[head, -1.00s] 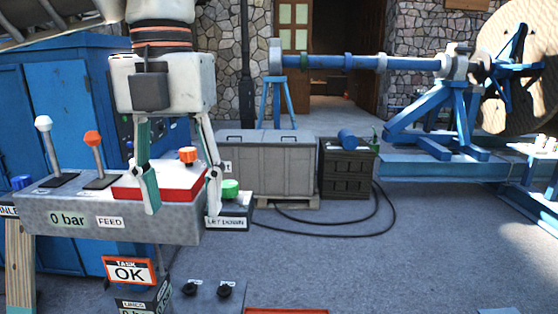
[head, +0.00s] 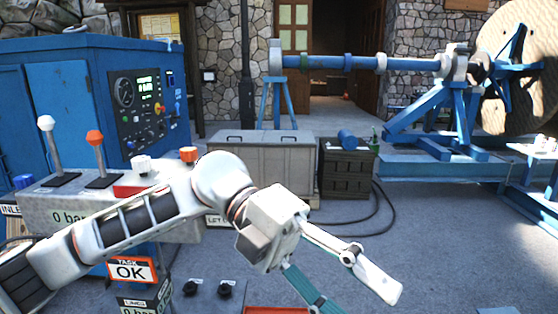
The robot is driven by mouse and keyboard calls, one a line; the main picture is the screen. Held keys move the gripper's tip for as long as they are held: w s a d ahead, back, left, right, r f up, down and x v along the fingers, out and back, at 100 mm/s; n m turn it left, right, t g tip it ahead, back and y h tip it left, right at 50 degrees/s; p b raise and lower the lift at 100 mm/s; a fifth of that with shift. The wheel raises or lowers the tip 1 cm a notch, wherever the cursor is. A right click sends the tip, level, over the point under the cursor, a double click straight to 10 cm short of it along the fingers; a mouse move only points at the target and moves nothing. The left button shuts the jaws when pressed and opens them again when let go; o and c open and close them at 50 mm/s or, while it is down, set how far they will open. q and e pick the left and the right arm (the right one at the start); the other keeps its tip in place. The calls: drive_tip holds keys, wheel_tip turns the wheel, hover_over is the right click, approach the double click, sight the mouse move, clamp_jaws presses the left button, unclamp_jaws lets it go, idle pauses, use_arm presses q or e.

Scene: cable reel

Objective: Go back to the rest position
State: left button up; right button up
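My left gripper (head: 358,300) hangs low in the middle of the head view, pointing down and to the right. Its fingers are spread apart with nothing between them, above the grey floor. My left arm comes in from the lower left and crosses in front of the grey control panel (head: 60,204). The panel carries a white-knobbed lever (head: 46,124), an orange-knobbed lever (head: 95,138), a white knob (head: 141,163) and an orange knob (head: 188,154). The arm hides part of the panel front and the lower sign beside it. My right gripper is not in view.
A blue cabinet (head: 70,80) with gauges stands behind the panel. A grey chest (head: 262,160) and a dark crate (head: 347,170) stand at the back. A blue stand (head: 430,115) with a large wooden reel (head: 520,75) is at right. The floor (head: 440,255) at lower right is clear.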

use_arm(q)
drive_tip(key=w+n+t+h, duration=0.8)
drive_tip(key=w+n+h, duration=0.35)
drive_tip(key=h, duration=0.25)
drive_tip(key=w+a+f+n+t+y, duration=0.4)
drive_tip(key=a+f+n+t+y, duration=0.15)
drive_tip(key=f+n+t, duration=0.4)
drive_tip(key=w+a+f+n+t+y, duration=0.5)
drive_tip(key=a+f+n+t, duration=0.1)
drive_tip(key=f+n+t, duration=0.3)
drive_tip(key=s+a+f+n+g+y, duration=0.1)
drive_tip(key=s+a+f+n+y, duration=0.3)
drive_tip(key=f, duration=0.5)
drive_tip(key=s+a+f+n+g+y, duration=0.1)
drive_tip(key=a+f+n+y, duration=0.25)
drive_tip(key=a+f, duration=0.45)
drive_tip(key=s+a+f+g+y, duration=0.2)
drive_tip(key=s+a+f, duration=0.1)
drive_tip(key=s+f, duration=0.4)
drive_tip(key=s+a+f+n+g+y, duration=0.1)
drive_tip(key=s+a+f+g+y, duration=0.1)
drive_tip(key=s+f, duration=0.5)
wheel_tip(320, 180, down, 4)
drive_tip(key=shift+a+r, duration=0.25)
drive_tip(key=shift+a, duration=0.25)
